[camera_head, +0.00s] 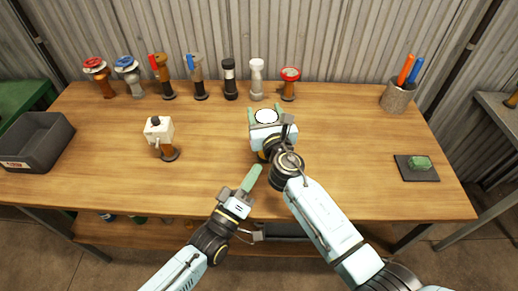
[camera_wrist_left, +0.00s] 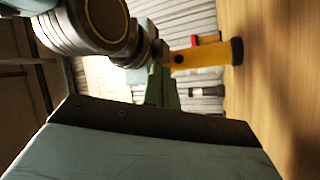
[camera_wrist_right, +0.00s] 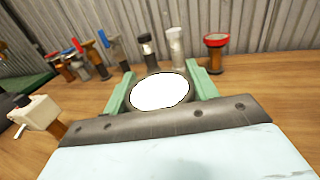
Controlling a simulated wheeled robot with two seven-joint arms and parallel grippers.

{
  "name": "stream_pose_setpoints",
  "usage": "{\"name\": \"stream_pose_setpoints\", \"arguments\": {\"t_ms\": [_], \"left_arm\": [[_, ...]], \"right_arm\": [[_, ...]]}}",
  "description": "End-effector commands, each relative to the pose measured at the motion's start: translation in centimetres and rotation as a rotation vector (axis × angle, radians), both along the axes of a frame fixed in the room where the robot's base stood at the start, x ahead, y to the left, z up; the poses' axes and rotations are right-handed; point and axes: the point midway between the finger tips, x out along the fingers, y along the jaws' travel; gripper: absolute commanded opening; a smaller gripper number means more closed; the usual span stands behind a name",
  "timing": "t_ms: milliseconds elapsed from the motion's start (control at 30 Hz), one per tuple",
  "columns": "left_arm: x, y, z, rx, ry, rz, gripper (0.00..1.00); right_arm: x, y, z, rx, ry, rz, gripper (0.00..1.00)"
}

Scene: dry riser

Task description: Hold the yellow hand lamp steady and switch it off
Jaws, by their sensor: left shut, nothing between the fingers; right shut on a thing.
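The hand lamp's round bright white face (camera_head: 266,116) points up near the middle of the bench. My right gripper (camera_head: 266,110) is shut on the lamp, a green finger on each side of it. The right wrist view shows the white face with a dark rim (camera_wrist_right: 160,92) between the fingers. My left gripper (camera_head: 252,176) is shut and empty above the bench's front edge, apart from the lamp.
Several upright lamp-like things stand along the back, including a white one (camera_head: 257,80) and a red-topped one (camera_head: 290,82). A white-headed one (camera_head: 159,132) stands left. A grey bin (camera_head: 40,138), pen cup (camera_head: 397,97) and green block (camera_head: 419,162) sit toward the sides.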

Motion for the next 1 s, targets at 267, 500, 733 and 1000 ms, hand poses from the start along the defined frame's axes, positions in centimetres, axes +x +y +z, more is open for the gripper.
{"name": "stream_pose_setpoints", "arguments": {"t_ms": [267,500,733,1000], "left_arm": [[-1.6,1.4,0.2,0.796,-0.452,0.079,0.00],[-2.6,3.1,0.1,1.448,-0.898,0.162,0.00],[-3.1,4.8,0.1,1.918,-1.267,0.237,0.00],[-3.2,5.5,0.3,2.117,-1.439,0.276,0.00]], "right_arm": [[0.0,0.0,0.0,0.000,0.001,-0.001,0.26],[0.0,0.0,0.0,0.000,0.001,-0.001,0.26],[0.0,0.0,0.0,0.000,0.001,0.000,0.26],[0.0,0.0,0.0,0.000,0.001,0.000,0.26]]}}
